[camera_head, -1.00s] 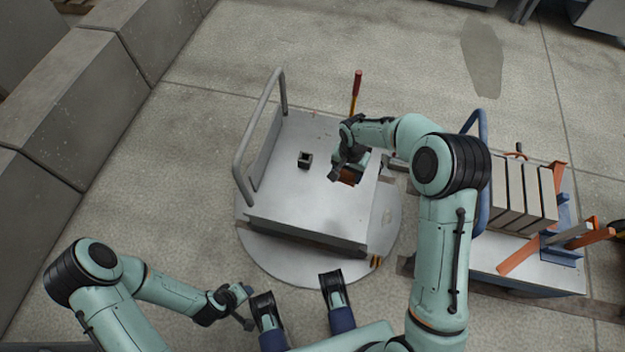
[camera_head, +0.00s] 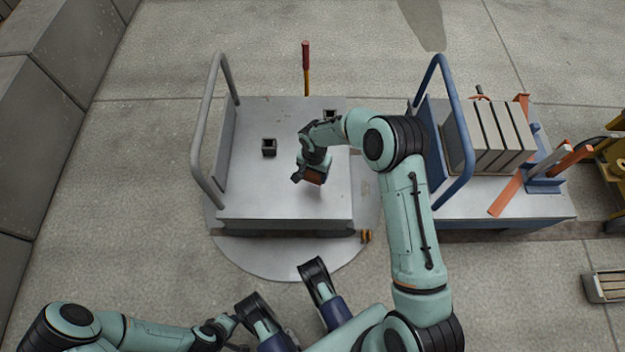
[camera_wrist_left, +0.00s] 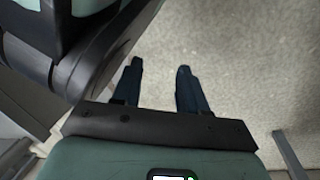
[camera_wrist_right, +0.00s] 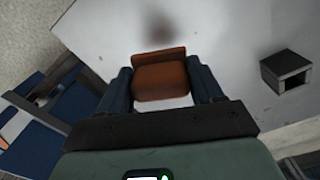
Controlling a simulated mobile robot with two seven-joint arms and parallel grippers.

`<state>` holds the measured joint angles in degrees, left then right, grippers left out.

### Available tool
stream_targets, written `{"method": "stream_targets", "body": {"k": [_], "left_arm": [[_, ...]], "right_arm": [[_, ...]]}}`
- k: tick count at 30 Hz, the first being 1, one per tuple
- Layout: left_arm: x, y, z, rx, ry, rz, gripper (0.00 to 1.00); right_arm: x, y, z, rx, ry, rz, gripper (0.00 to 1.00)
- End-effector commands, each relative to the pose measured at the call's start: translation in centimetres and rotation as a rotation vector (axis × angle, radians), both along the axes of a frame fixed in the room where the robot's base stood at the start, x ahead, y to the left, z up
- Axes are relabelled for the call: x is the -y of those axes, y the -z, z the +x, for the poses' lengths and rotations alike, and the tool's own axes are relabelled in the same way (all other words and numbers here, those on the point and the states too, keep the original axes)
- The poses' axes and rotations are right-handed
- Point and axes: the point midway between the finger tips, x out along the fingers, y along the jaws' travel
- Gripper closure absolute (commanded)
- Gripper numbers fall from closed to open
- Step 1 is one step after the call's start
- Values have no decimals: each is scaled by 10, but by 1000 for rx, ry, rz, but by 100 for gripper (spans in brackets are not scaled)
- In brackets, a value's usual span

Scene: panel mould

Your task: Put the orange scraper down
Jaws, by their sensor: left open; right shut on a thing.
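My right gripper (camera_head: 305,178) is shut on the orange scraper (camera_head: 314,177), over the right half of the pale flat-topped mould table (camera_head: 255,195). In the right wrist view the scraper (camera_wrist_right: 160,78) is a brown-orange block with a raised edge, between the two fingers. A soft dark shadow lies on the pale top beyond it, and the scraper seems to be above the surface; the exact gap cannot be told. My left gripper (camera_wrist_left: 158,88) is open and empty, over bare floor in the left wrist view.
Two small dark square sockets (camera_head: 269,147) stand on the table top. A grey rail (camera_head: 205,140) edges its left side; a red-handled tool (camera_head: 306,65) stands behind. Right is a blue-railed cart (camera_head: 450,205) with grey slabs (camera_head: 490,135) and an orange bar (camera_head: 506,194). The front table top is clear.

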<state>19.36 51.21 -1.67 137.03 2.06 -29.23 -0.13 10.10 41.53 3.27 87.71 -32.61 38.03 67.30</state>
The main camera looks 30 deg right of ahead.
Motion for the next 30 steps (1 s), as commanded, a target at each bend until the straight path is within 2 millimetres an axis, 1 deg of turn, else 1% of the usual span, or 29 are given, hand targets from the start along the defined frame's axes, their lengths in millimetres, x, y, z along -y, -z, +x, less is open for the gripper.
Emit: {"method": "stream_targets", "body": {"k": [1,7,12,15,22,27,28,29,30], "left_arm": [[0,3,-3,-10,-1,-1,57],[-1,8,-10,-34,-3,-1,57],[-3,18,-25,-82,-8,-4,57],[-4,21,-31,-102,-9,-6,57],[-4,20,-31,-102,-9,-6,57],[-4,23,-34,-113,-9,-7,57],[-4,23,-35,-116,-10,-8,57],[-4,22,-35,-116,-10,-8,57],[-4,22,-35,-115,-10,-7,57]], "right_arm": [[0,7,1,1,0,1,59],[0,20,0,0,0,0,59],[0,46,0,-1,1,1,59],[0,55,0,0,-1,0,59],[0,54,1,1,0,0,59],[0,57,1,1,0,0,59],[0,58,0,1,0,0,31],[0,57,0,1,0,0,21],[0,57,0,1,0,0,9]]}}
